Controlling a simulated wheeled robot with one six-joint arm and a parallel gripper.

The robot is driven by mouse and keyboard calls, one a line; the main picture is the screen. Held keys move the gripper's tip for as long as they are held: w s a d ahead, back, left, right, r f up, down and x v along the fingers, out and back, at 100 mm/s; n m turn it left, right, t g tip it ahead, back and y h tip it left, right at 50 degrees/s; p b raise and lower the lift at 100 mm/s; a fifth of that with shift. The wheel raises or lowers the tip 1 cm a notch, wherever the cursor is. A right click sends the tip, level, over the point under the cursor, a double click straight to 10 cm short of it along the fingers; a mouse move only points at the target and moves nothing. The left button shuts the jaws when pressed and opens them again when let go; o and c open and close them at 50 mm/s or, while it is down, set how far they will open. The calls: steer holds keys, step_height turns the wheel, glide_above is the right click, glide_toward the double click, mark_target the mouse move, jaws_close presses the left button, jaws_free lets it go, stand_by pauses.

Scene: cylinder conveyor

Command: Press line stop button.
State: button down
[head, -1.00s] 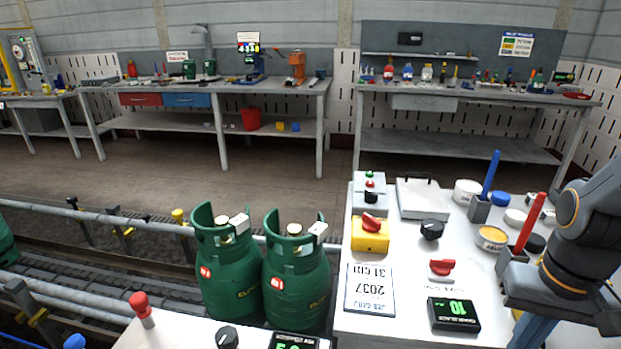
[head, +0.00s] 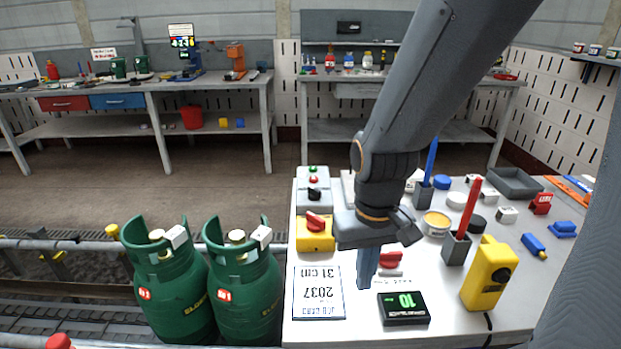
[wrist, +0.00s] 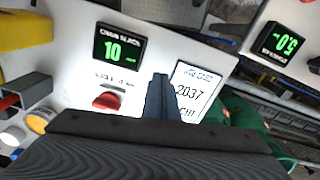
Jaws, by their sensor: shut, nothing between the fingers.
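My gripper (head: 365,285) points down over the white worktop, its fingers shut and empty. In the wrist view its fingertips (wrist: 160,78) show between a red knob (wrist: 106,101) and the printed 2037 card (wrist: 192,92). The red knob (head: 390,260) stands just right of the fingers in the head view, apart from them. Other red controls are a red turn-knob on a yellow box (head: 315,238) and a red button (head: 313,181) on a grey control box (head: 314,204). A red mushroom button (head: 60,341) is cut off at lower left. I cannot read which one is line stop.
A black display reading 10 (head: 403,308) lies right of my fingers. A yellow handheld device (head: 489,275) and a holder with a red stick (head: 457,247) stand further right. Two green gas cylinders (head: 243,285) stand left of the worktop.

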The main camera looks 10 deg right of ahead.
steer(key=w+a+r+m+t+y+p, duration=0.1)
steer(key=w+a+r+m+t+p, duration=0.15)
steer(key=w, duration=0.85)
steer(key=w+a+r+m+t+p, duration=0.1)
steer(key=w+r+m+t+p, duration=0.15)
steer(key=w, duration=0.95)
step_height(320, 180, up, 6)
steer(key=f+m+t+h+p, duration=0.1)
steer(key=m+t+h+p, duration=0.15)
steer(key=m+t, duration=0.2)
glide_above(314, 180)
steer(key=shift+w+r+m+g+y, duration=0.1)
steer(key=shift+r+m+g+y, duration=0.15)
steer(key=shift+y, duration=0.1)
steer(key=shift+f, duration=0.1)
step_height(314, 180, down, 9)
steer(key=b, duration=1.1)
steer(key=shift+r, duration=0.2)
steer(key=shift+f, duration=0.1)
steer(key=shift+f+b, duration=0.35)
steer(key=shift+b, duration=0.05)
